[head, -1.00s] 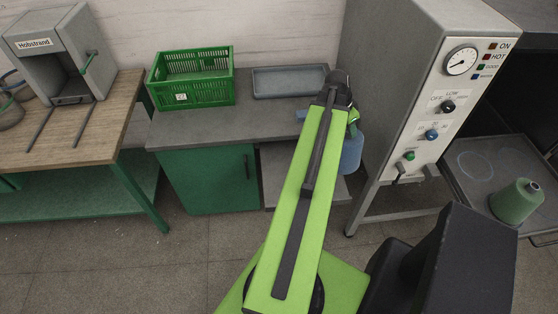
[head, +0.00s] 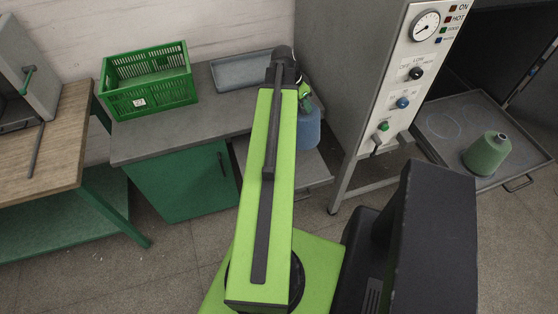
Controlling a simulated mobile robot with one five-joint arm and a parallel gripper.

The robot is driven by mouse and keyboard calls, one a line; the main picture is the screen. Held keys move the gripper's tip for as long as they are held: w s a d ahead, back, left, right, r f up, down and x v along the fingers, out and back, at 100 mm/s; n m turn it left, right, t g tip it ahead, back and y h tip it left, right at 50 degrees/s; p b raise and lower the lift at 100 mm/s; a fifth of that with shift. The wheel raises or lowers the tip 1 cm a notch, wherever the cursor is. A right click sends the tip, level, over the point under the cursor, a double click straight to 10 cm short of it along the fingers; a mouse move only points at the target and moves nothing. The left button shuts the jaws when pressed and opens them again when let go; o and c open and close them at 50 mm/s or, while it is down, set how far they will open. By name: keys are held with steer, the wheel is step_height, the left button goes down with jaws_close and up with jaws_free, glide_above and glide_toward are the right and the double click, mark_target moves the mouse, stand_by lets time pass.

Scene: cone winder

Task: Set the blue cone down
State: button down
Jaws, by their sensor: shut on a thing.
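The blue cone (head: 309,131) shows to the right of the end of my green arm, in front of the grey counter. My gripper (head: 305,100) is above it and shut on it, mostly hidden behind my arm. The top and left side of the cone are partly covered by my arm and gripper. The cone appears over the low grey shelf at the counter's right end; I cannot tell whether it touches anything below.
A green crate (head: 149,81) and a grey tray (head: 240,70) stand on the counter (head: 175,133). At right, a grey machine with a gauge (head: 425,27) has a pulled-out tray (head: 440,121) holding a green cone (head: 487,154). A wooden bench (head: 45,155) is at left.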

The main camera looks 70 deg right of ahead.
steer(key=shift+s+d+f+m+b, duration=0.2)
steer(key=shift+d+f+m+b, duration=0.25)
steer(key=shift+d+f, duration=0.15)
steer(key=shift+s+d+f+m+b, duration=0.2)
steer(key=shift+d+f+m+b, duration=0.1)
steer(key=shift+d+f+m, duration=0.25)
steer(key=shift+s+d+f+m+g+y, duration=0.25)
steer(key=shift+m+g+y, duration=0.05)
steer(key=shift+g, duration=0.1)
steer(key=w+a+f+b, duration=0.8)
steer(key=f+b, duration=0.3)
steer(key=shift+w+b, duration=0.25)
steer(key=shift+b, duration=0.1)
steer(key=c, duration=1)
jaws_free()
steer(key=shift+o, duration=0.2)
steer(key=p+v, duration=1.1)
steer(key=v, duration=0.1)
